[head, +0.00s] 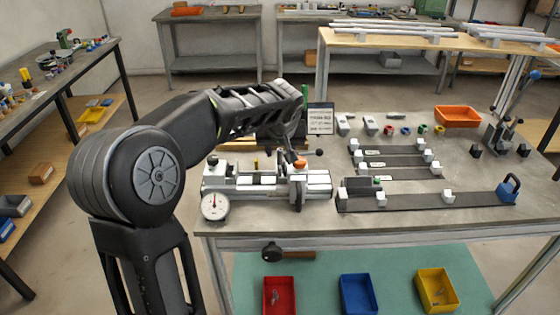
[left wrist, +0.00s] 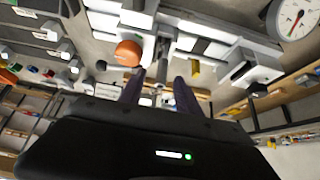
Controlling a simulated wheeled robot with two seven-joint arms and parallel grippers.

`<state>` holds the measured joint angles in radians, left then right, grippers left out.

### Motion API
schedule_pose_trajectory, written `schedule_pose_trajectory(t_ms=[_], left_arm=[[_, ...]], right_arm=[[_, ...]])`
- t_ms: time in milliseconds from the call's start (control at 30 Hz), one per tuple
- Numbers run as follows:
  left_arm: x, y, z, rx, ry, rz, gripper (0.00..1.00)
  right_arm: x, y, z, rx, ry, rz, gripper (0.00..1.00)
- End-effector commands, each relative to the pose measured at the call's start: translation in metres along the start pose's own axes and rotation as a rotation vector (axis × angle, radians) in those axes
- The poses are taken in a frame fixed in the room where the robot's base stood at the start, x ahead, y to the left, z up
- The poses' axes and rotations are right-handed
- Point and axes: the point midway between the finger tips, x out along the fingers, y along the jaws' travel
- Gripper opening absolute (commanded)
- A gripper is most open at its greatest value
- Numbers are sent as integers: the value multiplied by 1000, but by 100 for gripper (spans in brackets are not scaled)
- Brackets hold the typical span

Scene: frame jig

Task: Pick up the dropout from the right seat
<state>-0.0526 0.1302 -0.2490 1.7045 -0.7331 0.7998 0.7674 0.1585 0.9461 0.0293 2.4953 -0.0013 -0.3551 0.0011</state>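The jig (head: 265,185) stands at the table's front left, with a round dial gauge (head: 215,205), pale blocks and an orange knob (head: 300,163). It shows upside down in the left wrist view, with the orange knob (left wrist: 128,52) left of the fingers and the dial (left wrist: 293,17) at top right. I cannot pick out the dropout or the right seat for certain. My left gripper (left wrist: 158,78) has its two dark fingers apart, pointing toward the jig, with no part clearly held between them. In the head view it is largely hidden by my arm at the jig's back. My right gripper is not in view.
Dark rails with white blocks (head: 395,198) lie right of the jig. A small sign (head: 320,118) stands behind it. An orange bin (head: 457,116) sits at the back right. Red, blue and yellow bins (head: 437,290) and a mallet (head: 287,252) are below the tabletop.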

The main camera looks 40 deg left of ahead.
Motion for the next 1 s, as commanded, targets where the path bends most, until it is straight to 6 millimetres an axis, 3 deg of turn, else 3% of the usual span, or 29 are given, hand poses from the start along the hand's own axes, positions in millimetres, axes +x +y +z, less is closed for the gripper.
schedule_pose_trajectory(t_ms=[667,1000], left_arm=[[7,0,0,0,1,1,40],[7,0,0,0,1,1,13]], right_arm=[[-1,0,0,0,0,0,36],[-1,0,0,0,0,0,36]])
